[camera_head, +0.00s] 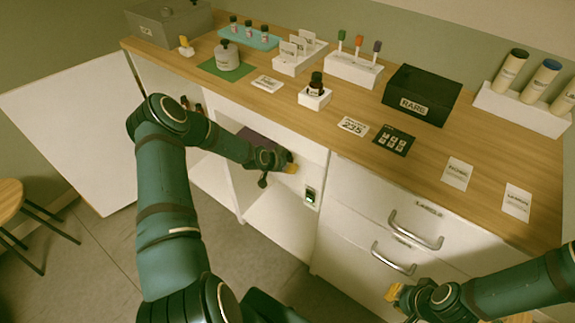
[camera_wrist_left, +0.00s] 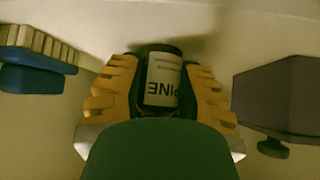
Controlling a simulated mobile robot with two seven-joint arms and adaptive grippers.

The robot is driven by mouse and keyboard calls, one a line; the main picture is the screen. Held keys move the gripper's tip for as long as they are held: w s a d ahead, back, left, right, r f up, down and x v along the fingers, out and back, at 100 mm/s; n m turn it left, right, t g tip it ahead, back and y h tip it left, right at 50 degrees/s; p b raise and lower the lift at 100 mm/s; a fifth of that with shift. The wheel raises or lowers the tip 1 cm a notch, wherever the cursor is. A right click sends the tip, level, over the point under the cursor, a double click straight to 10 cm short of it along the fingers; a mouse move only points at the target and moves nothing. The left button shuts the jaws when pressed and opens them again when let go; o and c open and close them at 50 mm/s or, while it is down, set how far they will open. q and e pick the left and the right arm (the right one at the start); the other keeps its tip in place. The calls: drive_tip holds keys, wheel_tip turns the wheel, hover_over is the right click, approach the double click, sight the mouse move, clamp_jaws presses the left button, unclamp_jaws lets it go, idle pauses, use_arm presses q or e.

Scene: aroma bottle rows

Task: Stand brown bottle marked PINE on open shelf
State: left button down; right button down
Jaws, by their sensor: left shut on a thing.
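The brown PINE bottle (camera_wrist_left: 162,80) sits between the yellow fingers of my left gripper (camera_wrist_left: 163,92) in the left wrist view, its label reading upside down. My left gripper (camera_head: 288,167) is shut on it. In the head view that gripper reaches into the open white shelf compartment (camera_head: 277,222) under the counter, and the bottle cannot be made out there. Whether the bottle touches the shelf surface cannot be told. My right gripper (camera_head: 392,292) is low in front of the drawers, with yellow fingertips showing; its opening is unclear.
A white door panel (camera_head: 75,130) stands open at left. Another small brown bottle (camera_head: 316,84) stands in a white holder on the counter.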

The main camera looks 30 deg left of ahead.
use_arm(q)
drive_tip(key=shift+r, duration=0.15)
drive_tip(key=c, duration=0.7)
unclamp_jaws()
drive_tip(key=shift+s+a+r, duration=0.1)
drive_tip(key=shift+s+r, duration=0.1)
drive_tip(key=shift+r, duration=0.1)
drive_tip(key=p+v, duration=0.2)
drive_tip(key=v, duration=0.9)
drive_tip(key=shift+s+r+p, duration=0.1)
drive_tip(key=shift+p, duration=0.3)
